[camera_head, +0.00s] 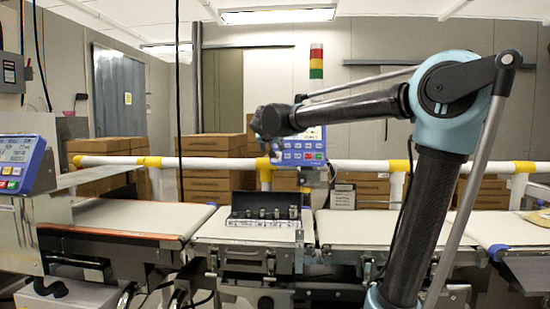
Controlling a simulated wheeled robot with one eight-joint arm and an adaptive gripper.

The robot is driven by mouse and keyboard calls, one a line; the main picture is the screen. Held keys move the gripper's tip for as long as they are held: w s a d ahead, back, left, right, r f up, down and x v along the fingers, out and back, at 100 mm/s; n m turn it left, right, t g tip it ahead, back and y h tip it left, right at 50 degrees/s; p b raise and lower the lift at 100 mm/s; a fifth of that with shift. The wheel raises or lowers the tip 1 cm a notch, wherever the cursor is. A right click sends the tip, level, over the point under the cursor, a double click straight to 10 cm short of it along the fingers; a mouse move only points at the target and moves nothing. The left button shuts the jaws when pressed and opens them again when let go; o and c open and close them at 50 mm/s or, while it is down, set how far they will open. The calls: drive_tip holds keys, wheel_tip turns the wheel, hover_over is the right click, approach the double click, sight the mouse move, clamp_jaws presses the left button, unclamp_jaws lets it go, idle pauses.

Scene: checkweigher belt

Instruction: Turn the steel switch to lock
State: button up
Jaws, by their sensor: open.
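A dark panel (266,201) stands on the middle belt section. Several small metallic switches or knobs (277,213) sit in a row along it, above a pale strip with markings too small to read. I cannot tell which one is the steel switch or which way any of them points. My gripper (267,146) is open, at the end of my arm, above and behind the panel in the picture. It is small and dark here, in front of a blue control display, and appears apart from the switches.
Belt sections lie left (130,217) and right (360,228) of the middle one. A blue control display (300,152) stands behind the panel. Another display (18,160) is at the far left. A white and yellow rail (215,163) and stacked cardboard boxes (212,180) are behind.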

drive_tip(key=x, duration=1.4)
drive_tip(key=shift+d, duration=0.2)
drive_tip(key=shift+f, duration=0.1)
drive_tip(key=c, duration=1)
